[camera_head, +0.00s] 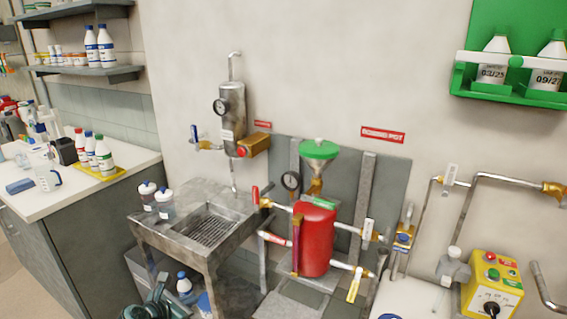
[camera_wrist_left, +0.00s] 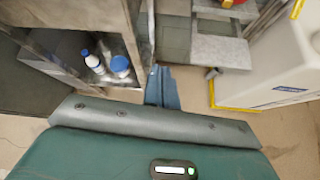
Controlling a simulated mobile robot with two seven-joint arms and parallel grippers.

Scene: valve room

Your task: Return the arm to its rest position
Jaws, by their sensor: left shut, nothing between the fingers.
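My left gripper (camera_head: 150,304) shows as a dark teal shape at the bottom edge of the head view, in front of the steel sink stand. It also shows in the left wrist view (camera_wrist_left: 162,84), where its two blue-grey fingers are together with nothing between them. The fingers point down toward the floor and the stand's lower part, apart from anything. My right gripper is in neither view.
The steel sink stand (camera_head: 164,232) holds bottles on top and below. Right of it are a red pot (camera_head: 315,240) with valve handles, a white tank (camera_head: 405,296) and a yellow control box (camera_head: 493,282). A counter (camera_head: 70,192) stands left. Beige floor (camera_wrist_left: 283,135) shows in the wrist view.

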